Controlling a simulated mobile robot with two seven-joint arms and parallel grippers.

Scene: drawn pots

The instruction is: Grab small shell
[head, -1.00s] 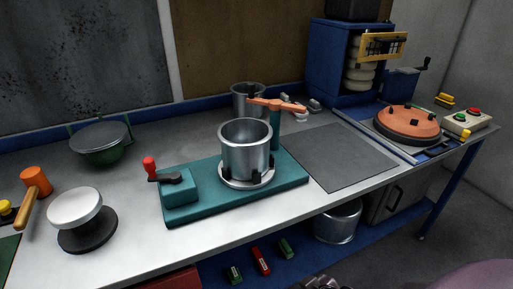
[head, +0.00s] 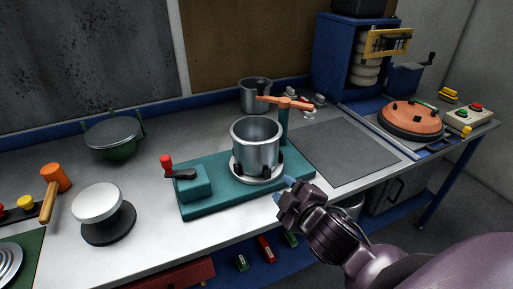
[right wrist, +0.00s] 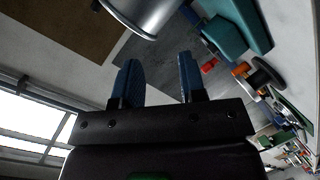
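A metal pot shell (head: 256,150), open at the top, stands upright on a round seat of the teal fixture (head: 209,202). A second metal pot shell (head: 256,97) stands behind it near the back edge. I cannot tell which of them is the small shell. My right gripper (head: 283,188) is at the front edge of the fixture, to the lower right of the first shell. In the right wrist view its two blue fingers (right wrist: 159,70) are apart with nothing between them. A metal shell (right wrist: 145,14) shows beyond them, cut by the top edge. My left gripper is out of view.
An orange clamp lever (head: 284,102) reaches over behind the front shell. A red-knobbed crank (head: 178,172) is on the fixture's left. A flat grey mat (head: 345,150) to the right is clear. A white-topped stand (head: 98,203) and an orange mallet (head: 54,181) are left.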

